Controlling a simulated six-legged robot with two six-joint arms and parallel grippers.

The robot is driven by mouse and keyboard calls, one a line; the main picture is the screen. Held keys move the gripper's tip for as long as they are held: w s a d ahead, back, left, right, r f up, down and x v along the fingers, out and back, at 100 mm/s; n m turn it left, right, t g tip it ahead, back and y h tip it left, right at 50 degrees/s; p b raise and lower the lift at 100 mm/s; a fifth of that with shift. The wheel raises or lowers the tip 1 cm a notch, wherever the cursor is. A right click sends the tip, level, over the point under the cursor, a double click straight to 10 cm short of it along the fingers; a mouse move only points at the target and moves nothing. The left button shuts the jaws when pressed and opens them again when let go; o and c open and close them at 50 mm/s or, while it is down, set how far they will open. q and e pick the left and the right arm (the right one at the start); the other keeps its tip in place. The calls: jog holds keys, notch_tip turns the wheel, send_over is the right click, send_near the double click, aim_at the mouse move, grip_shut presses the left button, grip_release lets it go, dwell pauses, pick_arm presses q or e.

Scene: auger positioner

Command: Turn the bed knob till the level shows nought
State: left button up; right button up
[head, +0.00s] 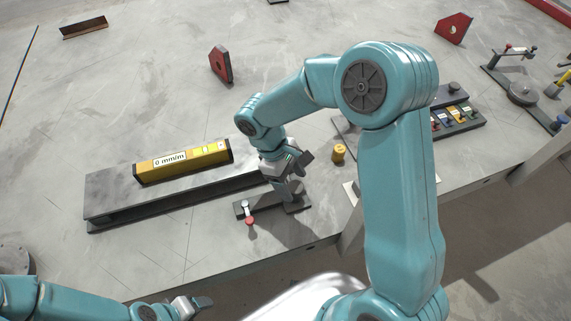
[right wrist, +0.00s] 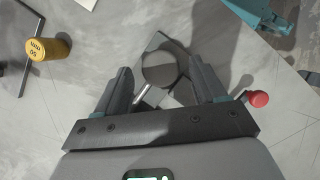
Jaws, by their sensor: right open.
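The yellow level (head: 183,160) lies on the long grey bed (head: 110,200) in the head view. Its label reads "0 mm/m". My right gripper (head: 287,175) is at the right end of the bed, pointing down. In the right wrist view its two fingers are apart, and a dark round knob (right wrist: 160,68) shows between and beyond the fingertips. I cannot tell whether they touch it. In the head view the gripper hides the knob. My left gripper (head: 192,305) is low at the bottom edge, away from the bed; its jaws are unclear.
A small lever with a red ball (head: 249,220) stands close in front of my right gripper; the ball also shows in the right wrist view (right wrist: 258,98). A yellow cylinder (head: 338,153) stands to the right. The table's front edge is near.

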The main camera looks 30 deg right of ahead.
jog(key=v, duration=1.5)
jog(key=shift+a+r, duration=0.2)
jog(key=shift+r, duration=0.15)
jog(key=shift+w, duration=0.1)
